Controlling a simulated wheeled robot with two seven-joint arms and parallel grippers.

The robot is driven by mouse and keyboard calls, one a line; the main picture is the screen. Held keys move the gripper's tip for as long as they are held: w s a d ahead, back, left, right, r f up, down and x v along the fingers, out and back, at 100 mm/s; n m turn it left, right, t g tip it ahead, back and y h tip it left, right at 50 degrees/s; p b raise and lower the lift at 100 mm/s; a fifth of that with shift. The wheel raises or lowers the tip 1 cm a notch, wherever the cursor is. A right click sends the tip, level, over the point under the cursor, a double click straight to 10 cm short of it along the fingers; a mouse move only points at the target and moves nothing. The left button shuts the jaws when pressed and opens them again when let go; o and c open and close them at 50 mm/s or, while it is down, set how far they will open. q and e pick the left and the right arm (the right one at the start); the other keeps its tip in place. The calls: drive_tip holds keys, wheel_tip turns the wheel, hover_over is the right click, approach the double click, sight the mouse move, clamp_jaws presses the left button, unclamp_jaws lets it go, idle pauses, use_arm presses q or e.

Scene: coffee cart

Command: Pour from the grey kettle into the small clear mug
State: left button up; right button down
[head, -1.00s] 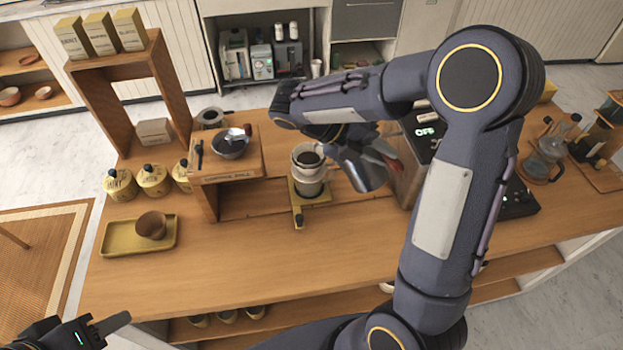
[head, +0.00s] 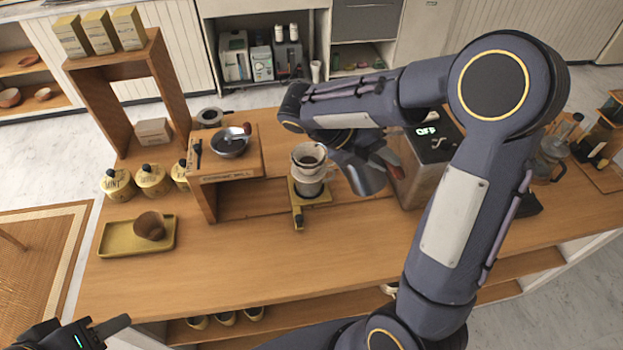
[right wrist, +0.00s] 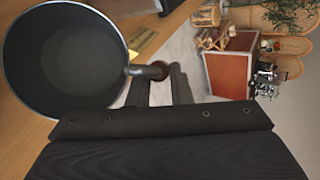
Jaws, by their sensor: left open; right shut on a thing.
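The grey kettle (head: 364,180) is in the head view, just right of a clear glass vessel (head: 308,170) and apart from it. It looks tilted. In the right wrist view its round rim and dark inside (right wrist: 62,65) fill the upper left. My right gripper (right wrist: 160,88) is shut on the kettle's handle; in the head view my arm mostly hides it. The clear vessel, which may be the small clear mug, stands on a yellow base, with a dark round opening at its top. My left gripper (head: 95,332) is open and empty at the lower left, partly cut off.
A yellow tray (head: 110,244) with a brown cup (head: 150,226) lies at the left. A wooden stand holds a dark bowl (head: 230,147) left of the vessel. A machine marked OFF (head: 428,150) stands close right of the kettle. The front of the counter is clear.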

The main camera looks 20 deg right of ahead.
drive_tip(key=shift+r, duration=0.15)
drive_tip(key=shift+w+r+p, duration=0.15)
drive_tip(key=shift+r+p, duration=0.2)
drive_tip(key=shift+p, duration=0.25)
drive_tip(key=shift+a, duration=0.1)
idle(0.3)
drive_tip(key=shift+w+a+r+g+h, duration=0.1)
drive_tip(key=shift+w+r+g+h, duration=0.1)
drive_tip(key=shift+r+g+h, duration=0.15)
drive_tip(key=shift+w+r, duration=0.1)
drive_tip(key=shift+r, duration=0.1)
idle(0.4)
idle(1.2)
drive_tip(key=shift+s+d+f+b, duration=0.1)
drive_tip(key=shift+s+f+b, duration=0.1)
drive_tip(key=shift+f+b, duration=0.25)
drive_tip(key=shift+s+d+f+b, duration=0.1)
drive_tip(key=shift+s+f+b, duration=0.1)
drive_tip(key=shift+f, duration=0.3)
